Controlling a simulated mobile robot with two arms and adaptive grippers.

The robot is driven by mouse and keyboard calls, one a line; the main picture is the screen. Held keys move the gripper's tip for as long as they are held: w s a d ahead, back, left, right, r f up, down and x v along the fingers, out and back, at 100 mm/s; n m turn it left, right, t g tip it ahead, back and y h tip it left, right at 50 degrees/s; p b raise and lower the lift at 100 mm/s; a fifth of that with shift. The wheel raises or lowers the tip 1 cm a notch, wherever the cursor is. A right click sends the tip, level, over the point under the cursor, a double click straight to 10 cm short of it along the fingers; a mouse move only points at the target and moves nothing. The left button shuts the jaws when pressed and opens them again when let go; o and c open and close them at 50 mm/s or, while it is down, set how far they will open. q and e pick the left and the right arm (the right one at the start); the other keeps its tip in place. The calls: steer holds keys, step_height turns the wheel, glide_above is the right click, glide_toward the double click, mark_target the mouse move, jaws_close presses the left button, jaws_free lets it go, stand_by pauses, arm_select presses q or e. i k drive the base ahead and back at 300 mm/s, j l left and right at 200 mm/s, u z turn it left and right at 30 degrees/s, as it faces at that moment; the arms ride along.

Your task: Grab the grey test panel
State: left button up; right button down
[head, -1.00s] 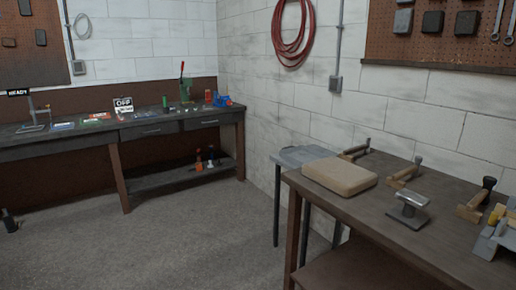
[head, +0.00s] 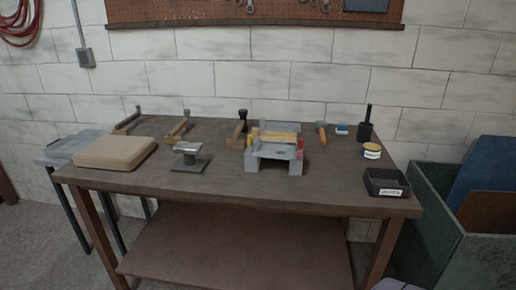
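I cannot pick out a grey test panel for certain in the head view. A large bin (head: 422,215) at the right edge holds a blue sheet (head: 487,182) and a brown sheet (head: 492,226). The bottom of the bin is hidden. A flat grey top (head: 68,147) on dark legs stands left of the bench, partly behind it.
The wooden bench (head: 225,196) carries a tan pad (head: 115,153), a small metal stand (head: 189,160), several hammers, a grey fixture with a wooden bar (head: 265,163), a round tin (head: 371,151) and a black tray (head: 386,184). The bench's front strip is mostly clear.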

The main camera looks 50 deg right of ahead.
mark_target(266, 150)
steer(key=z, duration=1.65)
steer(key=i+j+z, duration=0.15)
steer(key=z, duration=0.35)
steer(key=j+z, duration=0.5)
steer(key=i+l, duration=0.05)
steer(key=l, duration=0.05)
